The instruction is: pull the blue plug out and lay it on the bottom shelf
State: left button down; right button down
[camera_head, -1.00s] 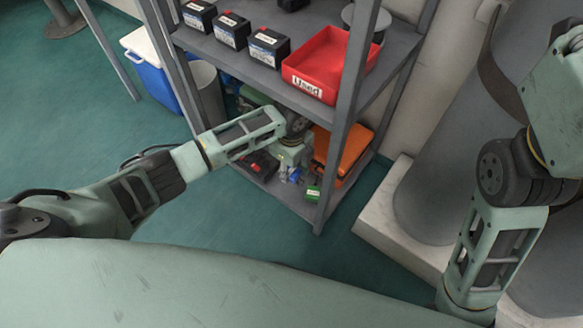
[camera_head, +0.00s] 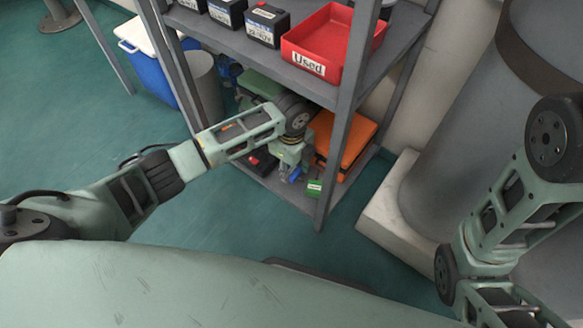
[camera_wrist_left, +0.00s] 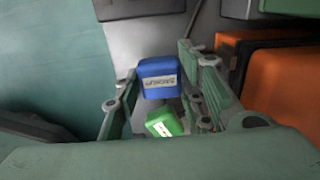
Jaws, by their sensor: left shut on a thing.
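The blue plug (camera_head: 293,175) is at the bottom shelf (camera_head: 281,191) of the grey rack, small and partly hidden by my wrist in the head view. My left gripper (camera_head: 291,171) reaches down into the rack there. In the left wrist view the blue plug (camera_wrist_left: 158,80), with a white label, sits between the two fingers of the left gripper (camera_wrist_left: 158,88), which is shut on it. A green plug-like block (camera_wrist_left: 165,123) with a white label is close beside it; it also shows near the shelf's front corner in the head view (camera_head: 315,188). My right gripper is out of view.
An orange case (camera_head: 345,140) stands right of my left gripper, and a dark box with red (camera_head: 262,161) lies left of it. A red "Used" tray (camera_head: 325,45) and black batteries (camera_head: 266,25) are on the shelf above. A rack post (camera_head: 338,150) stands just right of the gripper.

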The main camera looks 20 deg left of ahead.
pick_arm(q)
jog(key=shift+f, duration=0.2)
dwell(0.6)
jog(key=c, duration=1)
grip_release()
jog(key=shift+c, duration=0.2)
jog(key=shift+r, duration=0.1)
notch_tip(320, 180, up, 6)
jog(key=shift+f, duration=0.1)
jog(key=shift+r, duration=0.7)
jog(key=shift+s, duration=0.1)
